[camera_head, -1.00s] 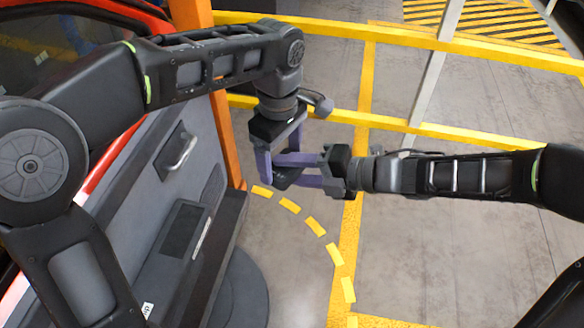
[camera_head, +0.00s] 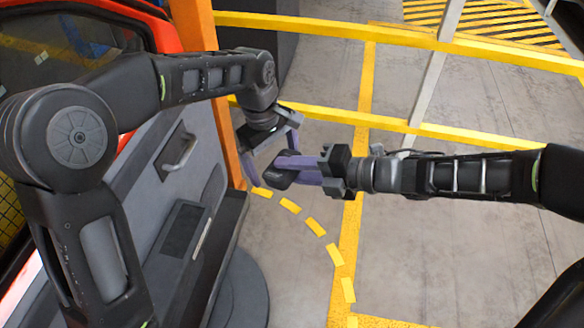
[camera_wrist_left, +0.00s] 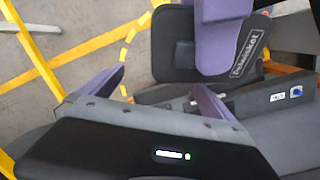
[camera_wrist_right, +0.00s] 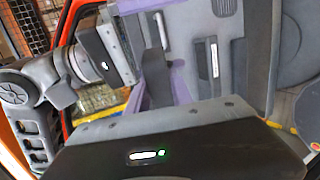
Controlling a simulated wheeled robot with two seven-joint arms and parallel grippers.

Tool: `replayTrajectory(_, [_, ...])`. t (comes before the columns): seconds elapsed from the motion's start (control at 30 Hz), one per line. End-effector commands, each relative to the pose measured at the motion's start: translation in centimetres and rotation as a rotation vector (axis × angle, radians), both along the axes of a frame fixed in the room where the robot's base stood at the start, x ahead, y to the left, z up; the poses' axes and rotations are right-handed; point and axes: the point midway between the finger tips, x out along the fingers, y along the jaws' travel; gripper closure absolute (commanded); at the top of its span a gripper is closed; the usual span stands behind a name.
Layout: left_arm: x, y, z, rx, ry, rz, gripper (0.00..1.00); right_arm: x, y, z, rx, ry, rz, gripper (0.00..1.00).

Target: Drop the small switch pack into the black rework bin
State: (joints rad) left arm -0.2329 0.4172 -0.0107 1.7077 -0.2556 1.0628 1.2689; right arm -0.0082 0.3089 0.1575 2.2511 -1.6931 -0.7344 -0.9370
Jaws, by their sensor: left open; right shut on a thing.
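The switch pack, a flat dark pad with white lettering (camera_wrist_left: 247,55), is held between the purple fingers of my right gripper. In the head view the pack (camera_head: 283,179) is at the tips of my right gripper (camera_head: 292,168), partly covered by the fingers. My left gripper (camera_head: 268,158) is open and empty, its fingers close to the pack on its left. In the left wrist view, the open fingers of my left gripper (camera_wrist_left: 163,95) show below the pack, apart from it. I cannot make out the black rework bin for sure.
A grey door panel (camera_head: 165,205) with a handle stands at left on a round dark base (camera_head: 248,290). An orange post (camera_head: 222,110) and yellow rails (camera_head: 470,139) stand behind. A dark box-like shape (camera_head: 268,48) is behind the post.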

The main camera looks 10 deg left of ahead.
Motion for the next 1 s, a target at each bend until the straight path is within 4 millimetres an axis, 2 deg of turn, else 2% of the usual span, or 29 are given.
replayTrajectory(0.03, [0.8, 0.3, -2.5, -0.035, 0.006, 0.026, 0.00, 0.0, 0.0, 0.0, 0.000, 0.000, 0.000, 1.00])
replayTrajectory(0.1, [2.2, 1.0, -5.7, -0.084, -0.012, 0.072, 0.00, 0.0, 0.0, 0.0, 0.000, 0.000, 0.000, 1.00])
replayTrajectory(0.23, [4.7, 3.8, -11.0, -0.123, -0.072, 0.171, 0.00, 0.0, 0.0, 0.0, 0.000, 0.000, 0.000, 1.00])
replayTrajectory(0.27, [4.7, 4.2, -12.3, -0.123, -0.081, 0.172, 0.00, 0.0, 0.0, 0.0, 0.000, 0.000, 0.000, 1.00])
replayTrajectory(0.47, [-1.5, 2.5, -21.1, -0.116, -0.083, -0.073, 0.00, 0.0, 0.0, 0.0, 0.000, 0.000, 0.000, 1.00])
replayTrajectory(0.6, [-7.4, 1.2, -26.5, -0.125, -0.092, -0.256, 0.00, 0.0, 0.0, 0.0, 0.000, 0.000, 0.000, 1.00])
replayTrajectory(0.7, [-12.3, -0.1, -29.4, -0.140, -0.107, -0.395, 0.00, 0.0, 0.0, 0.0, 0.000, 0.000, 0.000, 1.00])
replayTrajectory(0.8, [-16.8, -1.3, -31.1, -0.159, -0.127, -0.518, 0.00, 0.0, 0.0, 0.0, 0.000, 0.000, 0.000, 1.00])
replayTrajectory(0.9, [-20.5, -2.4, -31.9, -0.176, -0.149, -0.617, 0.00, 0.0, 0.0, 0.0, 0.000, 0.000, 0.000, 1.00])
replayTrajectory(1.0, [-23.0, -3.1, -32.1, -0.187, -0.169, -0.685, 0.00, 0.0, 0.0, 0.0, 0.000, 0.000, 0.000, 1.00])
